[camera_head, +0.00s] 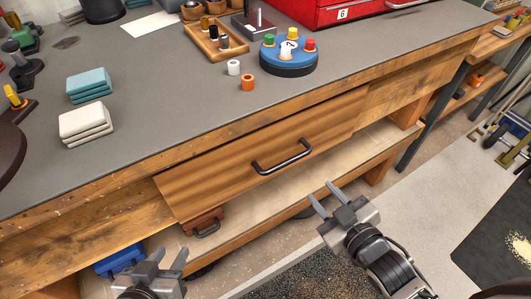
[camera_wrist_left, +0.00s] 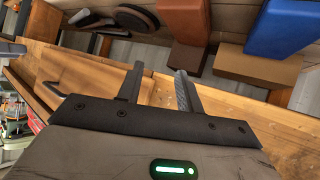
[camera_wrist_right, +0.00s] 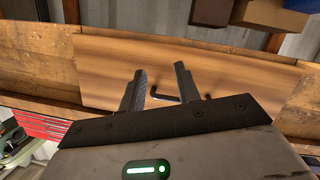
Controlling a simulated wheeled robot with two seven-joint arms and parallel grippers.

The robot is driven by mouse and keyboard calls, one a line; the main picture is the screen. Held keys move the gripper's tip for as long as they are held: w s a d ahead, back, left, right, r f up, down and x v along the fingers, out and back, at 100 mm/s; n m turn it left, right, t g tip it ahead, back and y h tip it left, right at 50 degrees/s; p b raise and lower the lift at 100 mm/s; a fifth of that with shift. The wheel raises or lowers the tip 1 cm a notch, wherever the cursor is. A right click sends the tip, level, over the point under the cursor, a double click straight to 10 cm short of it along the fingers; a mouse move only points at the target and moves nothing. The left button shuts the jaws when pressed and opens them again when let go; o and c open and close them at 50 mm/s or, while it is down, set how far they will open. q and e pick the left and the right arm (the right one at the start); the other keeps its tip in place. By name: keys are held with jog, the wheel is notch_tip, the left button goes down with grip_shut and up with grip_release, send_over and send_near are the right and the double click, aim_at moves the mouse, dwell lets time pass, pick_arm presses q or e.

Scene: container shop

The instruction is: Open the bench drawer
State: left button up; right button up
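The bench drawer (camera_head: 215,175) has a striped wooden front under the grey bench top and looks shut. Its dark bar handle (camera_head: 282,157) is at the middle of the front. My right gripper (camera_head: 321,197) is open and empty, below and right of the handle, apart from it. In the right wrist view the drawer front (camera_wrist_right: 220,65) fills the middle, and the handle (camera_wrist_right: 165,98) shows beyond and between the open fingers (camera_wrist_right: 160,85). My left gripper (camera_head: 166,259) is open and empty, low at the left. The left wrist view shows its spread fingers (camera_wrist_left: 158,85).
The bench top (camera_head: 165,130) carries folded cloths (camera_head: 86,122), a blue round stand (camera_head: 288,60), a wooden tray (camera_head: 215,42) and a red toolbox (camera_head: 350,8). Below the drawer a shelf (camera_head: 255,200) holds a brown case (camera_head: 204,223) and a blue box (camera_head: 120,261).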

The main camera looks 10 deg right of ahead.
aim_at(287, 161)
jog(key=d+r+n+g+y+b, duration=0.25)
jog(key=n+y, duration=0.45)
jog(key=n, duration=0.6)
jog(key=d+r+n+g+y+b, duration=0.2)
jog(key=d+n+g+y, duration=0.35)
jog(key=n, duration=0.75)
jog(key=shift+t+y, duration=0.6)
jog(key=shift+y, duration=0.35)
jog(key=x, duration=0.5)
jog(key=p+x, duration=0.1)
jog(key=x, duration=0.5)
jog(key=p+x, duration=0.1)
jog(key=x, duration=0.4)
jog(key=shift+s+a+f, duration=0.1)
jog(key=shift+a+f, duration=0.2)
jog(key=shift+a, duration=0.15)
grip_shut()
